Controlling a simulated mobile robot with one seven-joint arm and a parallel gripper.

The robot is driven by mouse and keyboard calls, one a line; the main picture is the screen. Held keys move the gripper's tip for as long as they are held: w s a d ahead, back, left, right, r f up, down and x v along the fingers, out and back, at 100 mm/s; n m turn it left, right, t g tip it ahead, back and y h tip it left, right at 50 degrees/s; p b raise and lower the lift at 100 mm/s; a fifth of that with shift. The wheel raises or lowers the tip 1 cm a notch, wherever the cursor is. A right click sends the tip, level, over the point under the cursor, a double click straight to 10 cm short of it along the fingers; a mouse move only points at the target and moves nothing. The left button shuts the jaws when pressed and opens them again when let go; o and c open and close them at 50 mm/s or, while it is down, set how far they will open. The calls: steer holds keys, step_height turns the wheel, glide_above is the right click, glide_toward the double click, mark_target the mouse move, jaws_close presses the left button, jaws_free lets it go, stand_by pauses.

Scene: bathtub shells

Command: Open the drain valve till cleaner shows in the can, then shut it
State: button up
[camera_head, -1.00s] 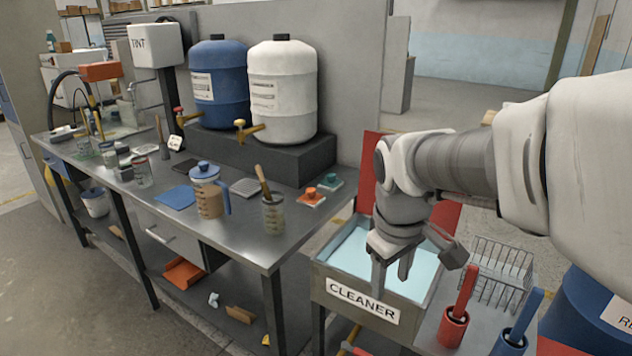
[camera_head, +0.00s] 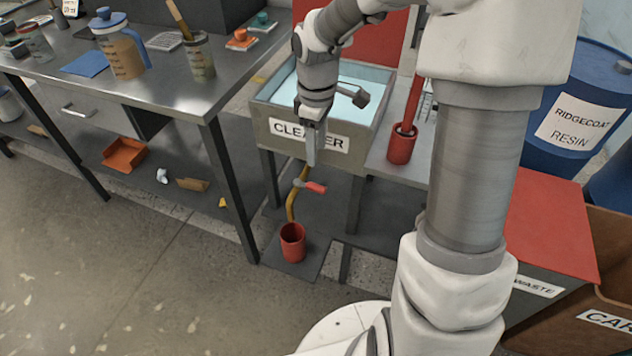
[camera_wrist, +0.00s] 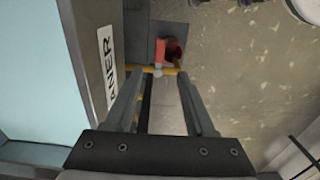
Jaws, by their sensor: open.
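The drain valve has a red lever (camera_head: 315,187) on a yellow pipe (camera_head: 291,205) under the tank labelled CLEANER (camera_head: 345,158). The lever points right and slightly down from the pipe. A red can (camera_head: 292,245) stands upright on a dark plate below the pipe's end; no cleaner can be made out inside. My gripper (camera_head: 312,160) points down in front of the tank, just above the lever. In the wrist view my gripper (camera_wrist: 160,75) is open and empty. The lever (camera_wrist: 160,50) and can (camera_wrist: 174,50) show beyond its fingertips.
The tank's front wall (camera_wrist: 88,45) is close beside my fingers. A steel workbench (camera_head: 150,70) stands at the left. A red-handled brush in a red holder (camera_head: 402,146) stands right of the tank. A waste bin (camera_head: 550,225) is at the right. Floor in front is clear.

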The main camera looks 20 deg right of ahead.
mark_target(317, 186)
step_height(317, 186, down, 11)
steer(key=b, duration=0.3)
steer(key=shift+f, duration=0.2)
jaws_close()
stand_by(1.2)
